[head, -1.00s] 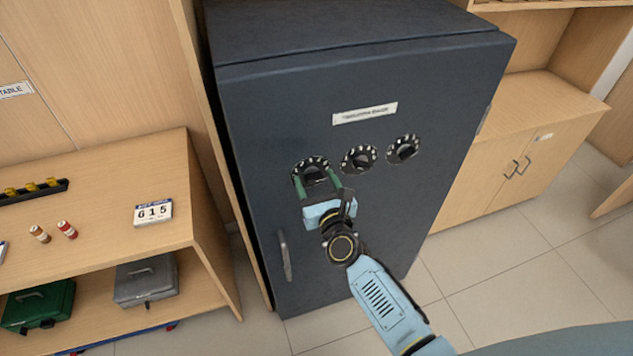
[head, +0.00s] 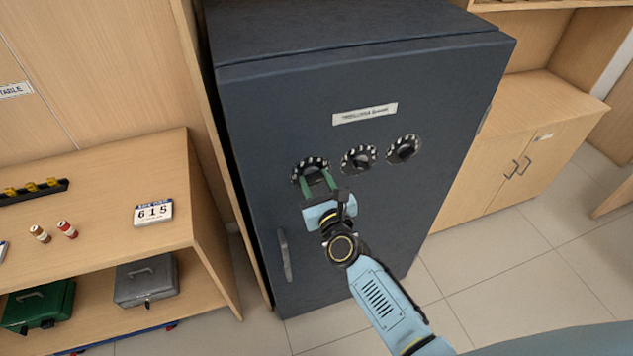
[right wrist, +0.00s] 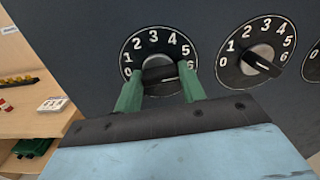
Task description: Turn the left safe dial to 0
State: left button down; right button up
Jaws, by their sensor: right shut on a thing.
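The left safe dial (head: 312,162) is on the front of a dark safe (head: 365,240). In the right wrist view the left dial (right wrist: 153,40) has a black face with white numbers 0 to 6 and a dark knob (right wrist: 160,73) in its middle. The knob's bar lies roughly level; its marker is partly hidden, so I cannot tell its number. My right gripper (head: 319,183) is shut on this knob, with one green finger on each side; the fingers also show in the right wrist view (right wrist: 160,83). My left gripper is not in view.
A middle dial (head: 358,160) and a right dial (head: 404,149) sit close to the right of the left one. The safe's handle (head: 284,256) is below left. A wooden counter (head: 100,215) with a number sign (head: 153,213) stands at the left.

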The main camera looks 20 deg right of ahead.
jog(key=n, duration=0.4)
jog(key=n+p, duration=0.1)
jog(key=n, duration=0.3)
jog(key=shift+r+n, duration=0.1)
jog(key=shift+n, duration=0.3)
jog(key=n+p, duration=0.1)
jog(key=n, duration=0.3)
jog(key=shift+n, duration=0.3)
jog(key=n+p, duration=0.1)
jog(key=n, duration=0.3)
jog(key=shift+a+n, duration=0.1)
jog(key=shift+n, duration=0.2)
jog(key=n+p, duration=0.1)
jog(key=n, duration=0.3)
jog(key=n+p, duration=0.1)
jog(key=n, duration=0.8)
jog(key=shift+a+p, duration=0.1)
jog(key=shift+p, duration=0.25)
jog(key=shift+n, duration=1.8)
